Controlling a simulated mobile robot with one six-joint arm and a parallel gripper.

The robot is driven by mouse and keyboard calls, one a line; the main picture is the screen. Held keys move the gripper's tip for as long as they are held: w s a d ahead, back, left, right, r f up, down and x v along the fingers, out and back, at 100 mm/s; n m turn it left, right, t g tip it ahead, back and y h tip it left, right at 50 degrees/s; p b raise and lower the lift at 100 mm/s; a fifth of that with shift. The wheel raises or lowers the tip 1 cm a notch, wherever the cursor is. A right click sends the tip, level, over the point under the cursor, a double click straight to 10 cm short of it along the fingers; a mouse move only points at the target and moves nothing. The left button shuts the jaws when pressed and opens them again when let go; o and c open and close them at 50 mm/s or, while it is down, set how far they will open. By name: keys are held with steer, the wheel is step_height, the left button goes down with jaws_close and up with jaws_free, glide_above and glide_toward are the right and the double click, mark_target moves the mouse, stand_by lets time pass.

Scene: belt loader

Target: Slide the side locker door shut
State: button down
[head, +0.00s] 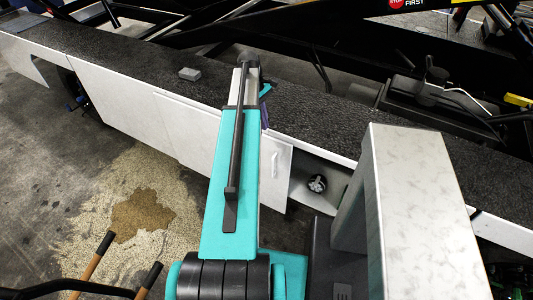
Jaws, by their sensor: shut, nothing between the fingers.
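The side locker door (277,180) is a white panel with a small pale vertical handle, low on the vehicle's white side. To its right the locker opening (307,171) shows, with a dark round item (317,183) inside. The door stands partly open. My teal arm reaches up across the middle of the view and covers the door's left part. Small teal and purple parts show beside the arm's far end, above the door. My gripper's fingers are hidden behind the arm, so I cannot see whether they touch the door.
A black rough-topped ledge (130,60) runs along the vehicle above the white side panels (190,125), with a small grey block (190,74) on it.

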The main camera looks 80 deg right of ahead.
steer(key=b, duration=0.5)
glide_above(268, 151)
steer(key=w+a, duration=0.2)
steer(key=shift+s+d+f, duration=0.1)
steer(key=shift+d+f, duration=0.05)
steer(key=shift+f, duration=2.7)
steer(key=shift+p+x, duration=0.95)
steer(key=shift+x, duration=4)
steer(key=shift+s, duration=0.1)
